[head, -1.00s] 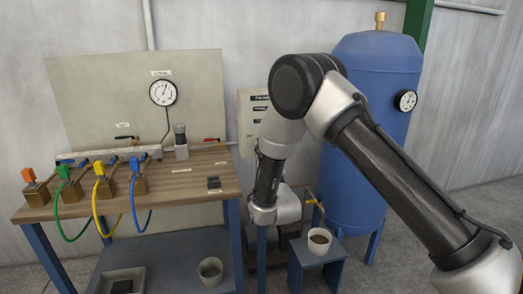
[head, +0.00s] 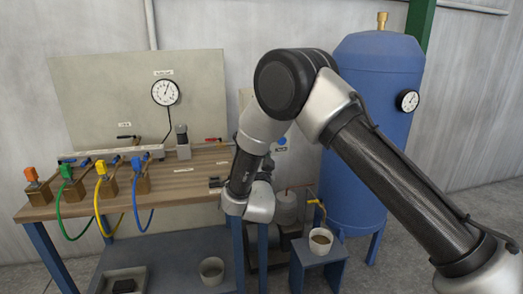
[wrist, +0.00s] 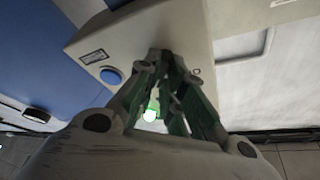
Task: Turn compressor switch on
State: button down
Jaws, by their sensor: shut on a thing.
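The beige compressor control box (wrist: 200,45) fills the upper middle of the wrist view, with a blue round button (wrist: 111,76) and a small label on its face. My gripper (wrist: 165,58) has its green fingertips together at the box face, to the right of the blue button. They are closed on a small part there, apparently the switch, which the fingers hide. In the head view the blue button (head: 282,141) shows right of my arm. My arm covers most of the box, and my fingertips cannot be made out there.
The blue tank (head: 365,95) with a gauge (head: 408,100) stands at the right. A workbench (head: 185,187) with hoses and fittings is at the left. A white cup (head: 320,241) sits on a low blue stand (head: 318,270).

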jog(key=shift+w+r+m+h, duration=0.1)
jog(key=shift+r+m+h, duration=0.25)
jog(key=shift+m, duration=0.55)
jog(key=shift+f, duration=0.1)
jog(key=c, duration=1.5)
grip_release()
jog(key=shift+f, duration=0.1)
jog(key=shift+c, duration=0.2)
jog(key=v, duration=1.2)
